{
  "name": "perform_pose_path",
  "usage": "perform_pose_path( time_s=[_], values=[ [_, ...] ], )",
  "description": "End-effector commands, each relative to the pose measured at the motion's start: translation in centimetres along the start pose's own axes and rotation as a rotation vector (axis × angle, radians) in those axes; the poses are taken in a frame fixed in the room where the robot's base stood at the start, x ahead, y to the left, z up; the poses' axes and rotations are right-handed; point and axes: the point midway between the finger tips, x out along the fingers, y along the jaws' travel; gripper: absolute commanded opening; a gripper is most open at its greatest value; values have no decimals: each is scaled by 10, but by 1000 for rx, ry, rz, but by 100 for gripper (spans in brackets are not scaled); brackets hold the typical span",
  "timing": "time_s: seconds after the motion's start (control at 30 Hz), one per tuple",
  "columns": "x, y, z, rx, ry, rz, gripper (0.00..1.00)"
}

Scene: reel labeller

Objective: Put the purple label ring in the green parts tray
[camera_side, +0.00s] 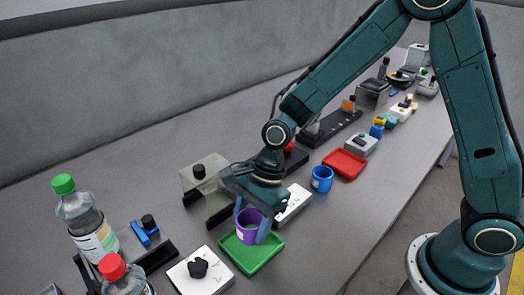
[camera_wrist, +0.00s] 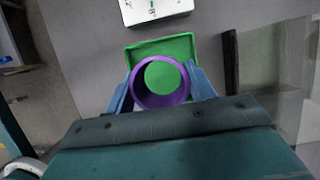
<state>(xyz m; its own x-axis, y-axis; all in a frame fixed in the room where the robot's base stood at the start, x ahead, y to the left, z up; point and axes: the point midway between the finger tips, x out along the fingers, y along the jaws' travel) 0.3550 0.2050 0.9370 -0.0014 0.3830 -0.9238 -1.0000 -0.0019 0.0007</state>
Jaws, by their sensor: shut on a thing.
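The purple label ring (camera_side: 249,222) is held between the blue fingers of my gripper (camera_side: 252,232), just above the green parts tray (camera_side: 262,259). In the wrist view, the purple ring (camera_wrist: 160,104) sits between my gripper's two fingers (camera_wrist: 160,92). The green tray (camera_wrist: 137,54) shows behind the ring and through its open middle. My gripper is shut on the ring. I cannot tell whether the ring's lower edge touches the tray floor.
A white box with a black knob (camera_side: 200,272) stands left of the green tray, a white box (camera_side: 293,203) behind it. A blue cup-like ring (camera_side: 322,178) and red tray (camera_side: 345,163) lie farther back. Bottles (camera_side: 85,225) stand at left.

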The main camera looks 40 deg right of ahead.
Motion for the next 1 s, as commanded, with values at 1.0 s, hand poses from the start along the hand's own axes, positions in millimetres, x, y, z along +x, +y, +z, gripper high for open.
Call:
perform_pose_path(
  time_s=[1.0],
  values=[
    [39, 0, -16, 0, 0, -1, 32]
  ],
)
